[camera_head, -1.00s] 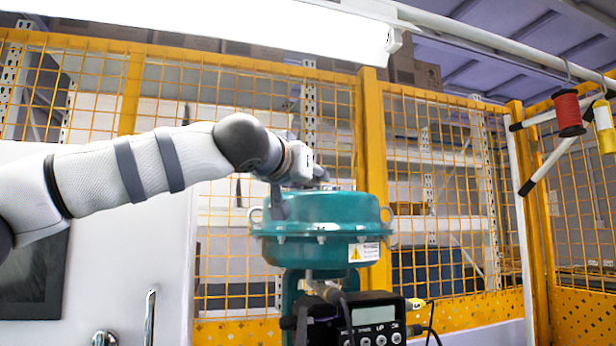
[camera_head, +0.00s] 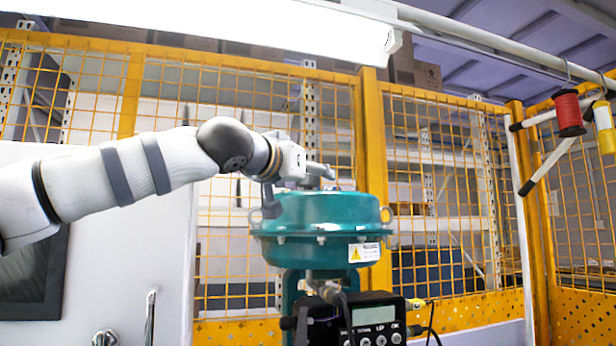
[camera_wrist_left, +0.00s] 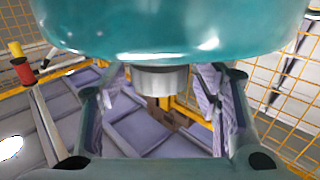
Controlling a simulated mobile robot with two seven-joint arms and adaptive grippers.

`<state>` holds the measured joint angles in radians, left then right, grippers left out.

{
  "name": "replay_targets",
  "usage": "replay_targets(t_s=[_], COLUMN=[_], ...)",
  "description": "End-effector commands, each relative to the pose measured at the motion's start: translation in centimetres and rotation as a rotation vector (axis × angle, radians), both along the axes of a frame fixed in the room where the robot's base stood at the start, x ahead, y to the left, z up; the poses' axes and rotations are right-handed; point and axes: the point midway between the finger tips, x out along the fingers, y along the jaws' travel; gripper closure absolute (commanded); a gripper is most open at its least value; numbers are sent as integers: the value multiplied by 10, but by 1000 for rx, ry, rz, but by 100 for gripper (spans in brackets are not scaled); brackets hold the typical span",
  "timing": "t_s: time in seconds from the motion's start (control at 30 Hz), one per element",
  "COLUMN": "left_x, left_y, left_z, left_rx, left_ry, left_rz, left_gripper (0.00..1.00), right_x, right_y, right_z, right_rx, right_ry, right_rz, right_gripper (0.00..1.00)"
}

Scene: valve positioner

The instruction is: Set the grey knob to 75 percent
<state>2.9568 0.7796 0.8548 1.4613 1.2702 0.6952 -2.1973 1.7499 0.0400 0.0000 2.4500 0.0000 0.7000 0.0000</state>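The grey knob (camera_wrist_left: 162,80) is a short cylinder on the teal housing (camera_wrist_left: 170,25). The left wrist view is upside down, so the knob hangs below the housing there. My left gripper (camera_wrist_left: 162,95) is open, with one finger on each side of the knob and a gap to it on both sides. In the head view my left gripper (camera_head: 320,172) is just above the top of the teal housing (camera_head: 318,220), its fingers pointing right. The knob cannot be made out clearly there. My right gripper is in neither view.
A black positioner box with a display (camera_head: 372,318) and buttons is mounted below the housing. A yellow mesh fence (camera_head: 372,130) stands behind. A red spool (camera_head: 568,112) hangs at the right. A white panel (camera_head: 100,250) stands at the left.

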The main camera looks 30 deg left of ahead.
Motion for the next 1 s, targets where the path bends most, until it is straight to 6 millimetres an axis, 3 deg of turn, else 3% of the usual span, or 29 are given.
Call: replay_targets(t_s=[0.27,0.7,1.0], left_x=[-5,-107,-120], left_y=[-1,-9,-9], left_z=[-2,-1,-1], left_rx=[-1,0,1], left_ry=[3,0,1], left_rz=[-2,-1,1], left_gripper=[43,43,43], right_x=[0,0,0], right_y=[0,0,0], right_z=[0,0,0], right_rx=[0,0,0], right_ry=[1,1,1], right_rz=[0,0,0], right_gripper=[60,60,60])
